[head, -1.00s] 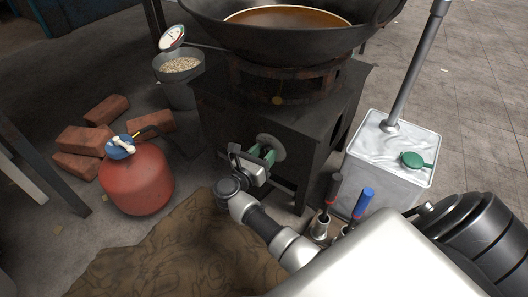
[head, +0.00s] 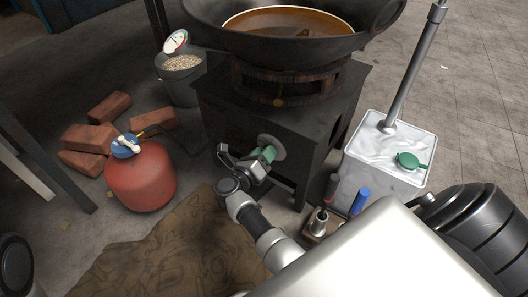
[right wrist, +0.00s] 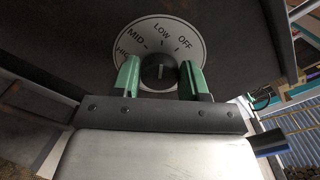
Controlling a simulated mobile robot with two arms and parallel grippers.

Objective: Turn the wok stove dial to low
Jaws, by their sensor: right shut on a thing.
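The wok stove (head: 275,125) is a dark metal box with a wok (head: 270,45) of brown liquid on top. Its dial (head: 272,147) is a round plate on the front face. In the right wrist view the dial plate (right wrist: 190,33) is white, marked OFF, LOW, MID and HIGH. My right gripper (head: 266,155) is at the dial. Its green fingers are shut on the dark knob (right wrist: 160,72), one on each side. A pale mark on the knob points up, roughly toward LOW; its exact setting is hard to tell. My left gripper is out of view.
A red gas tank (head: 141,178) with a blue top stands left of the stove, near loose bricks (head: 92,138) and a bucket (head: 180,78). A silver can (head: 385,158) stands to the right. Red- and blue-handled tools (head: 360,202) stand before it. A brown cloth (head: 155,245) lies in front.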

